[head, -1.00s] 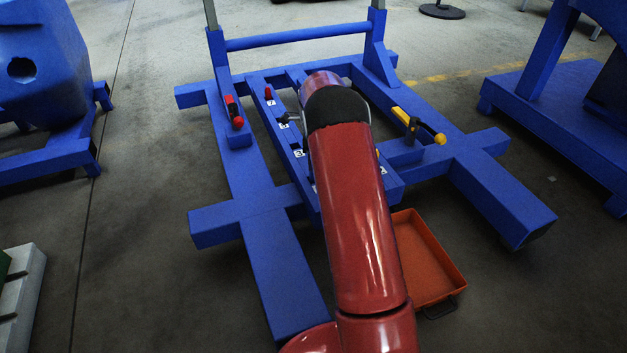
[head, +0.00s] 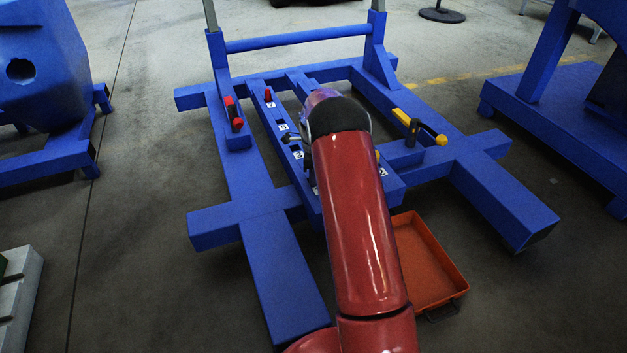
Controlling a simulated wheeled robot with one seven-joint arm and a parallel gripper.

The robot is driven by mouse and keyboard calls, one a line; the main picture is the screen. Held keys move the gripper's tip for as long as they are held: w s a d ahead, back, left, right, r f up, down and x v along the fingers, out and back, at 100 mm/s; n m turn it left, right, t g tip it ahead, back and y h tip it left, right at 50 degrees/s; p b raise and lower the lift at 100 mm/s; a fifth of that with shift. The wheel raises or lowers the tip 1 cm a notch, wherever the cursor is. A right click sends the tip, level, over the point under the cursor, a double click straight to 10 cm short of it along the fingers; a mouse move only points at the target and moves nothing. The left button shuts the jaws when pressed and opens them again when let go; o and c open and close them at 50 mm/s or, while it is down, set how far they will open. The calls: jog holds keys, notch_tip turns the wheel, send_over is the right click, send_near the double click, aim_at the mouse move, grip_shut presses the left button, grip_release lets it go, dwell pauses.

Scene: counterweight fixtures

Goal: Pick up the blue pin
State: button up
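I cannot make out the blue pin; my red arm (head: 358,220) covers the middle of the blue frame's slotted plate. My gripper is mostly hidden behind the arm's end. A small dark and grey part (head: 291,137) sticks out left of the wrist, over the plate's left row, and may belong to it. Its fingers and anything between them do not show. A red pin (head: 268,94) stands at the far end of the left row, beyond the wrist. Number labels (head: 282,127) mark the slots. A bit of yellow (head: 377,155) shows right of the arm.
The blue frame (head: 265,210) has red clamps (head: 234,114) on its left and a yellow-handled clamp (head: 440,140) on its right. An orange tray (head: 435,265) lies on the floor right of my arm. Other blue fixtures (head: 40,70) stand left and right, with open floor between.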

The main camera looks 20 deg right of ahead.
grip_shut()
